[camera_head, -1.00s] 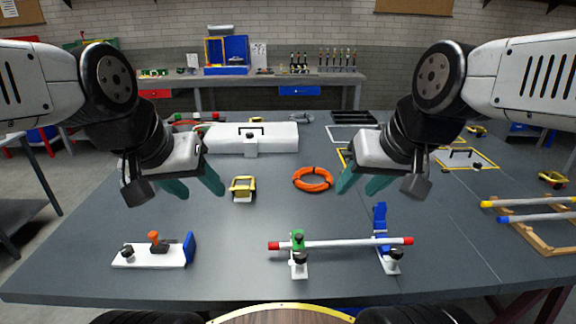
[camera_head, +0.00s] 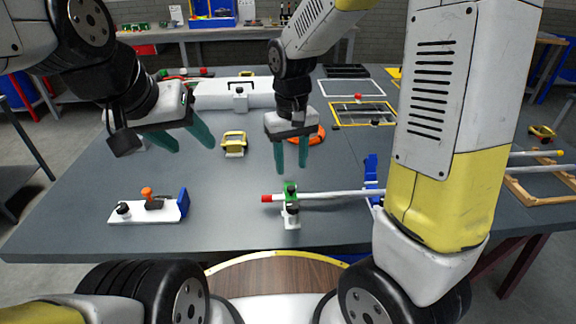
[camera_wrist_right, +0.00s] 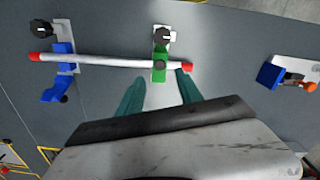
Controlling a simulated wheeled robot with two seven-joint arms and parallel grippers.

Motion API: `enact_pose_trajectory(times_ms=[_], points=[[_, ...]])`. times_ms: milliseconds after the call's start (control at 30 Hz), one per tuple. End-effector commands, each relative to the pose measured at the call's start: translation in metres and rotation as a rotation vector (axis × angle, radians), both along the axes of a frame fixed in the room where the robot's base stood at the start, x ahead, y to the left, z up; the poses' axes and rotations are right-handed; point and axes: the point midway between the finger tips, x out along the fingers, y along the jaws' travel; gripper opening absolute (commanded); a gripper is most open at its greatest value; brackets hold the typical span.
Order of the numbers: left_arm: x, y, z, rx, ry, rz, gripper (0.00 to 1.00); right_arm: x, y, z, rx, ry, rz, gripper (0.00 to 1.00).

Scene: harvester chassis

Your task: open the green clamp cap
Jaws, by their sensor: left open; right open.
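The green clamp cap (camera_head: 291,190) sits on a white stand with a black knob, over the red-tipped end of a white rod (camera_head: 325,196). In the right wrist view the green cap (camera_wrist_right: 160,52) lies across the rod (camera_wrist_right: 105,63), just beyond my fingertips. My right gripper (camera_head: 292,168) is open and empty, pointing down above and behind the green cap. It also shows in the right wrist view (camera_wrist_right: 158,80), its fingers to either side of the cap's line. My left gripper (camera_head: 190,148) is open and empty, above the table at the left.
A blue clamp (camera_head: 371,180) holds the rod further right, partly hidden by my right arm. A white fixture (camera_head: 150,208) with an orange-handled part and blue plate stands front left. A yellow-and-grey part (camera_head: 234,143) and an orange ring (camera_head: 318,136) lie behind.

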Motion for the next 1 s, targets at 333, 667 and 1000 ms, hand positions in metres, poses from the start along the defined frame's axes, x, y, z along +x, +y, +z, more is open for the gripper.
enact_pose_trajectory(times_ms=[333,667,1000], points=[[0.0,0.0,0.0,0.0,0.0,0.0,0.53,-0.001,-0.001,-0.054,-0.001,0.004,-0.001,0.43],[0.0,0.0,0.0,0.0,0.0,0.0,0.53,-0.001,-0.001,-0.07,0.001,-0.001,-0.001,0.43],[0.0,0.0,0.0,0.0,0.0,0.0,0.53,-0.001,0.0,-0.069,0.001,-0.001,-0.001,0.01]])
